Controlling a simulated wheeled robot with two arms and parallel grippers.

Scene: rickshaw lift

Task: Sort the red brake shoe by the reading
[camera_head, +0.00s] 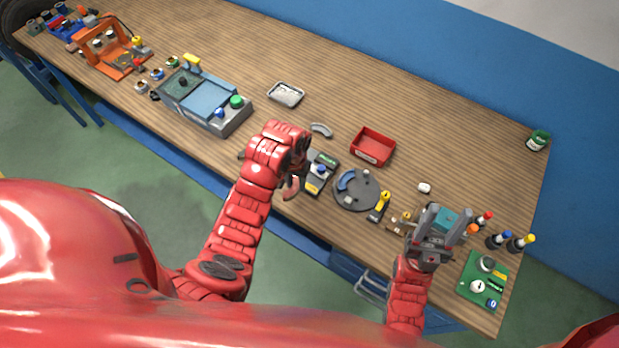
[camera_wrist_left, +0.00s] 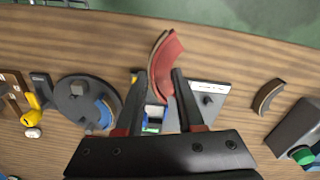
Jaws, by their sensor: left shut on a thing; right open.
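My left gripper (camera_head: 294,172) is shut on the red brake shoe (camera_wrist_left: 164,68), a curved red piece with a tan lining. The gripper also shows in the left wrist view (camera_wrist_left: 163,85). In the head view the shoe (camera_head: 291,188) hangs below the gripper, by the table's near edge. A small gauge (camera_head: 325,160) with a green display and a blue knob sits just right of this gripper; its reading is too small to tell. A red tray (camera_head: 373,160) and a metal tray (camera_head: 285,95) stand behind. My right gripper (camera_head: 444,216) is open, at the right of the table.
A grey shoe (camera_head: 320,130) lies between the trays. Another curved shoe (camera_wrist_left: 268,96) lies by the grey machine (camera_head: 206,100). A round dark plate (camera_head: 355,190) carries a blue shoe. Bottles and a green board (camera_head: 484,280) are at the right.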

